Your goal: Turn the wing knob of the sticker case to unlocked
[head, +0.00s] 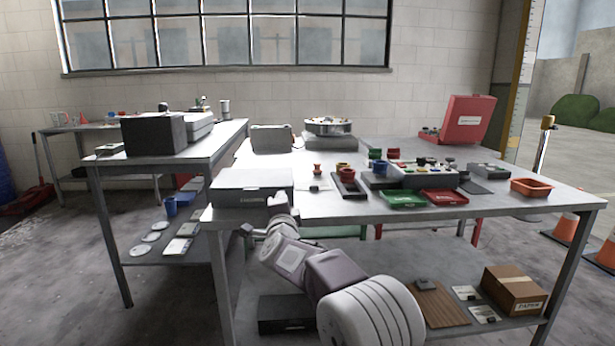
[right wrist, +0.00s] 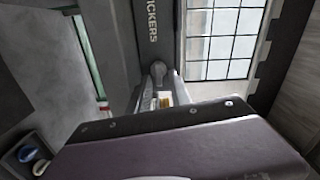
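The sticker case (head: 235,181) is a flat grey box at the left front of the near table. Its dark front face (right wrist: 151,22), with part of the sticker lettering, shows in the right wrist view. The wing knob (right wrist: 158,69) is a small rounded grey piece just past the end of the lettering. My right gripper (head: 279,204) is at the right part of the case front. In the right wrist view its pale fingers (right wrist: 160,88) reach up to the knob, one on each side. Whether they press on it is unclear. The knob's wings and lock position are unreadable. My left gripper is out of view.
A green tray (head: 402,200), a red tray (head: 444,197) and a grey box with small parts (head: 423,178) stand right of the case. An orange bin (head: 531,187) is near the right end. A second table (head: 215,143) stands at left. The tabletop right of the case is partly clear.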

